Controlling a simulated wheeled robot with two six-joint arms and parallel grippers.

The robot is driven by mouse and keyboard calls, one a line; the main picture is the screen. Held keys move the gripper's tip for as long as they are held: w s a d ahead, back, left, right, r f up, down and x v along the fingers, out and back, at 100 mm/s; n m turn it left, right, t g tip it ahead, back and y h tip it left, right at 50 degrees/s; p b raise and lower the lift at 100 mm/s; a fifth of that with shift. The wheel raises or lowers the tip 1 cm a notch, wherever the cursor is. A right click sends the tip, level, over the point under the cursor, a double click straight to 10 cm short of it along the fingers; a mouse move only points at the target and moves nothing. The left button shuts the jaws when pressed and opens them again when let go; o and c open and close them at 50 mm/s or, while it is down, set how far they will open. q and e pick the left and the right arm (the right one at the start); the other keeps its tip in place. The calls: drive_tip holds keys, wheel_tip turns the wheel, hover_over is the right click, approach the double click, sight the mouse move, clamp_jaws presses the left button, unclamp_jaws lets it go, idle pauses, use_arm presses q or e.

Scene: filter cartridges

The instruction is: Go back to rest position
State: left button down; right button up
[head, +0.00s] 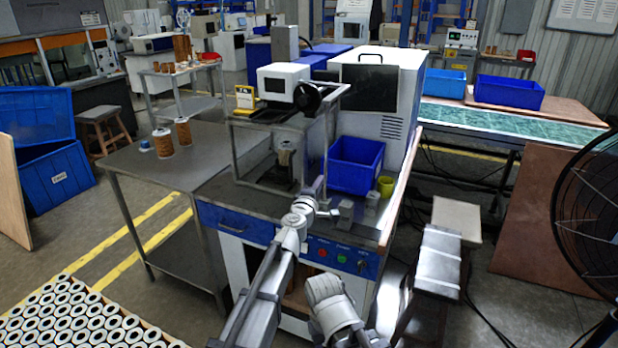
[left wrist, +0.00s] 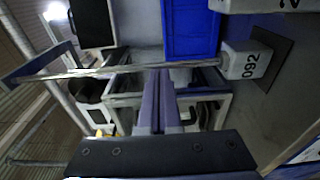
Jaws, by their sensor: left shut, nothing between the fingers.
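My left gripper (head: 320,187) is at the front right corner of the metal frame of the bench fixture (head: 282,125), above the workbench. Its fingers also show in the left wrist view (left wrist: 161,102), side by side and closed with nothing between them. A filter cartridge (head: 286,156) appears to stand inside the fixture, partly hidden by its frame. My right gripper does not show.
A blue bin (head: 356,164), a yellow cup (head: 386,186) and small grey blocks (head: 345,212) sit right of the fixture. A white cabinet (head: 395,112) stands behind. A tray of white-topped cartridges (head: 70,318) is at lower left. A black fan (head: 590,215) stands at right.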

use_arm(q)
drive_tip(key=s+d+f+m+g+h, duration=0.1)
drive_tip(key=s+f+m+g+h, duration=0.15)
drive_tip(key=s+m, duration=0.3)
drive_tip(key=s+f+m+g+h, duration=0.1)
drive_tip(key=s+f+m+g, duration=0.25)
drive_tip(key=s, duration=0.25)
drive_tip(key=s+a+f+m+g+y, duration=0.3)
drive_tip(key=s+a+f+g+y, duration=0.2)
drive_tip(key=s+a+f, duration=0.45)
drive_tip(key=s+a+f+m+g+y, duration=0.2)
drive_tip(key=s+a+f+g+y, duration=0.3)
drive_tip(key=s+a, duration=0.8)
drive_tip(key=s+d+f+m+g, duration=0.1)
drive_tip(key=s+d+m, duration=0.4)
drive_tip(key=d, duration=0.6)
wheel_tip(320, 180, up, 13)
drive_tip(key=s+n+p, duration=0.1)
drive_tip(key=p, duration=1.2)
drive_tip(key=shift+f, duration=0.2)
drive_tip(key=shift+a+y, duration=0.1)
drive_tip(key=shift+y, duration=0.15)
